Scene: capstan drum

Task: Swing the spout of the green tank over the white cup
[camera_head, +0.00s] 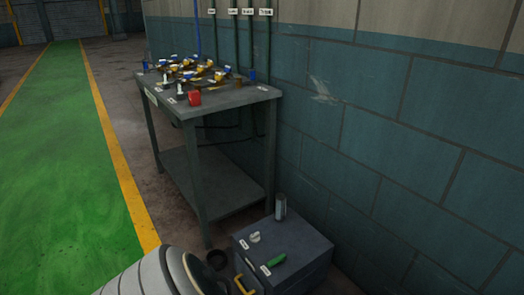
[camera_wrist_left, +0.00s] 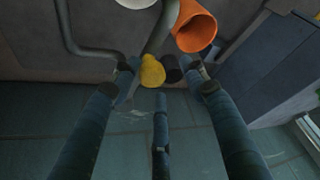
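My left gripper (camera_wrist_left: 162,78) shows in the left wrist view with its long dark blue fingers spread apart. Nothing is seen held between them. Beyond the fingertips are a round yellow thing (camera_wrist_left: 152,73) and an open orange cup-like thing (camera_wrist_left: 196,28). A white rounded thing (camera_wrist_left: 136,3) is cut off by the top edge; I cannot tell if it is the white cup. A dark grey curved pipe (camera_wrist_left: 160,28) runs down beside the orange one. I cannot make out the green tank or its spout in either view. My right gripper is not in view.
The green walkway (camera_head: 62,150) is clear.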

